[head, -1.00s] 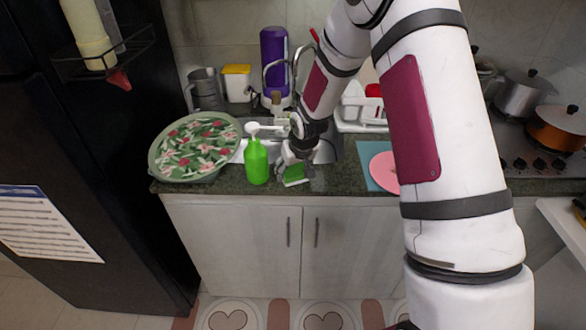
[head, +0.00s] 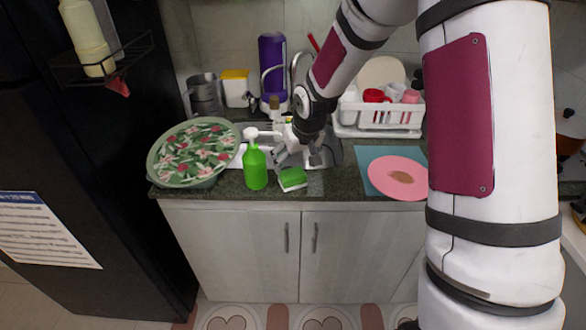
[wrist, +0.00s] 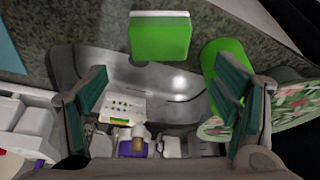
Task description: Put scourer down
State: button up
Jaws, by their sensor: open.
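The green scourer (head: 293,179) with a white layer lies on the dark countertop at the front edge of the sink. It also shows in the wrist view (wrist: 160,38), beyond my open fingers and apart from them. My gripper (head: 299,158) is above the sink, just behind the scourer. In the wrist view my gripper (wrist: 160,105) has its two fingers wide apart, with nothing between them but the view of the sink.
A green pump bottle (head: 255,165) stands just left of the scourer. A floral-covered bowl (head: 192,150) is further left. A pink round plate (head: 397,178) on a blue mat lies to the right. A white dish rack (head: 380,118) stands behind. The sink (wrist: 150,80) is below my gripper.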

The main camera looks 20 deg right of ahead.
jog(key=s+r+h, duration=0.1)
jog(key=s+r, duration=1.3)
jog(key=r, duration=0.4)
jog(key=s+r, duration=0.2)
jog(key=s, duration=0.7)
jog(key=s+r, duration=0.3)
jog(key=s, duration=0.6)
jog(key=shift+s+a+r+m+t+y, duration=0.15)
jog(key=shift+s+a+m+t+y, duration=0.15)
jog(key=shift+a+m+t, duration=0.1)
